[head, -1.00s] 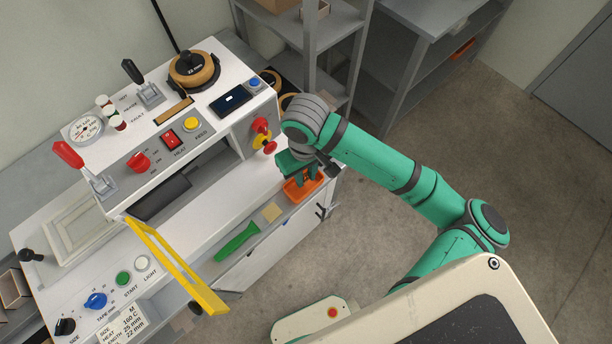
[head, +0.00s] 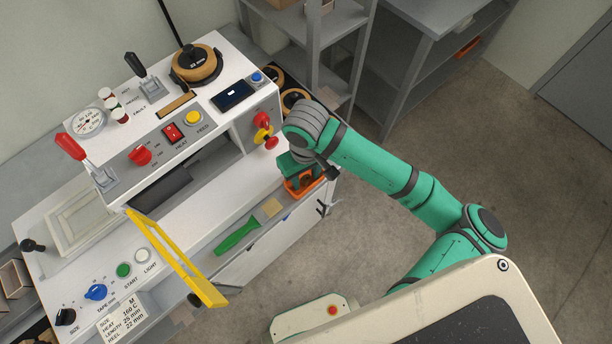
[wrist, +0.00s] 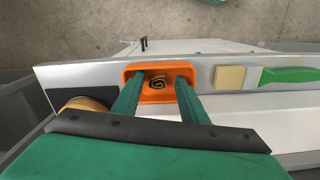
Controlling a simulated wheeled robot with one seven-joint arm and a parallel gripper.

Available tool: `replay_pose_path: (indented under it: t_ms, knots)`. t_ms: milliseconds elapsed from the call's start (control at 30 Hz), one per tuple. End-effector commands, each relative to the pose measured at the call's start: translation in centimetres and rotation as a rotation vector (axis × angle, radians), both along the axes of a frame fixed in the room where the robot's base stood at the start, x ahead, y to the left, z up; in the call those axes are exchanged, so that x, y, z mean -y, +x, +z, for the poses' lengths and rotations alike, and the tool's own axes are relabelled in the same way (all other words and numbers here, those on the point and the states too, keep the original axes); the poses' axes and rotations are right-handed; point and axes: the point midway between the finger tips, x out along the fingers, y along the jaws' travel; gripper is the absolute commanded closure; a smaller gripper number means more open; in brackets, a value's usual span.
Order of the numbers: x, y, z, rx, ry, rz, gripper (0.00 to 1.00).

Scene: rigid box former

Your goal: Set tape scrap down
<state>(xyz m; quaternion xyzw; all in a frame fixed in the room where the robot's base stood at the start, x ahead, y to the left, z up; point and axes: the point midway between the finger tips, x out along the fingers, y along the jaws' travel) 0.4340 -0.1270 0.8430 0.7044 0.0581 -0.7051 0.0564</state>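The tape scrap (wrist: 157,83) is a small dark and yellowish curl. It lies in the orange tray (wrist: 158,98), between my two fingers in the wrist view. My gripper (wrist: 159,79) has its green fingers spread, with a gap on both sides of the scrap. In the head view my gripper (head: 302,180) is low over the orange tray (head: 292,193) at the right end of the machine's front ledge. It hides most of the tray, and the scrap cannot be made out there.
A red and yellow knob (head: 265,133) stands out just behind my gripper. A yellow bar (head: 175,258) juts out further left.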

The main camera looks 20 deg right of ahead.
Motion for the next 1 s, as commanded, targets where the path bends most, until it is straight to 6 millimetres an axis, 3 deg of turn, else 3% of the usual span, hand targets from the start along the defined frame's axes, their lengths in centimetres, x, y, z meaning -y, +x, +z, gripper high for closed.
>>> replay_pose_path:
  t_ms: [167,600,800,1000]
  knots:
    - [0.1,0.1,1.9,0.002,-0.002,0.0,0.61]
    - [0.3,0.0,10.1,0.002,-0.003,-0.005,0.61]
    - [0.5,-0.1,11.9,0.001,-0.002,-0.01,0.61]
    - [0.2,0.0,12.2,0.001,-0.001,-0.004,0.61]
